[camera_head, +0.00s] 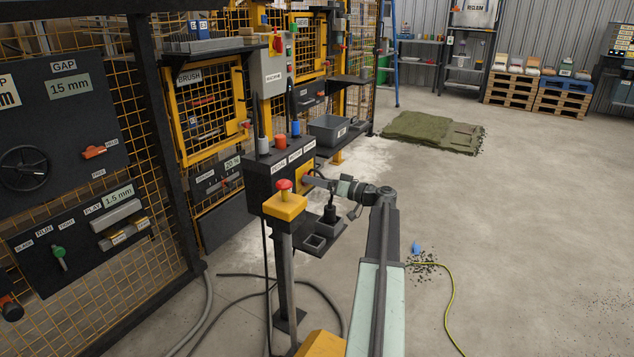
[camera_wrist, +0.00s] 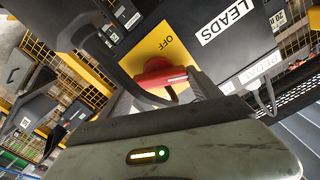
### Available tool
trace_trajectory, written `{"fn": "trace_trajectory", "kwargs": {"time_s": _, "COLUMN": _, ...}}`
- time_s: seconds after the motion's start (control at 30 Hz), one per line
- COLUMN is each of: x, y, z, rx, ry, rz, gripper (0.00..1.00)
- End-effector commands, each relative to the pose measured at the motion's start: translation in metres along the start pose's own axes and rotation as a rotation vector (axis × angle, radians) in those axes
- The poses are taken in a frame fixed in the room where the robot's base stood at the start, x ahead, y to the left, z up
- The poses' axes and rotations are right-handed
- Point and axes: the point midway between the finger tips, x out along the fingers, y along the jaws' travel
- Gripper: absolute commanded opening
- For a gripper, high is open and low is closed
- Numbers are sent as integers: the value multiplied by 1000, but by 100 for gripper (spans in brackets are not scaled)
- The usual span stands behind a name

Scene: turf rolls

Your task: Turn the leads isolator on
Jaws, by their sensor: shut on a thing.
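The leads isolator is a red rotary handle (camera_wrist: 160,76) on a yellow plate (camera_wrist: 148,50) in the wrist view. The plate reads OFF, and a white LEADS label (camera_wrist: 224,21) is on the dark box beside it. My gripper (camera_wrist: 174,90) is shut on the red handle, with a finger on either side. In the head view my gripper (camera_head: 312,183) reaches the right-hand face of the dark post-mounted box, where the yellow plate (camera_head: 319,193) partly shows. The red handle is hidden there by my gripper.
A red mushroom button on a yellow box (camera_head: 285,205) stands just in front of the dark box (camera_head: 270,175). A small tray (camera_head: 314,241) hangs below my gripper. Cables lie on the floor. The floor to the right is mostly clear, with a turf stack (camera_head: 432,132) farther back.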

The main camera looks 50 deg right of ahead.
Motion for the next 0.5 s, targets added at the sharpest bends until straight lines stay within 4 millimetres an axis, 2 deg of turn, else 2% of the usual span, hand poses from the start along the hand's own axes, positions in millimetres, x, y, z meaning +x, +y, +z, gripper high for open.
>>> {"fn": "trace_trajectory", "kwargs": {"time_s": 0.5, "x": -1, "y": 2, "z": 1, "rx": 489, "ry": -1, "rz": 0, "gripper": 32}}
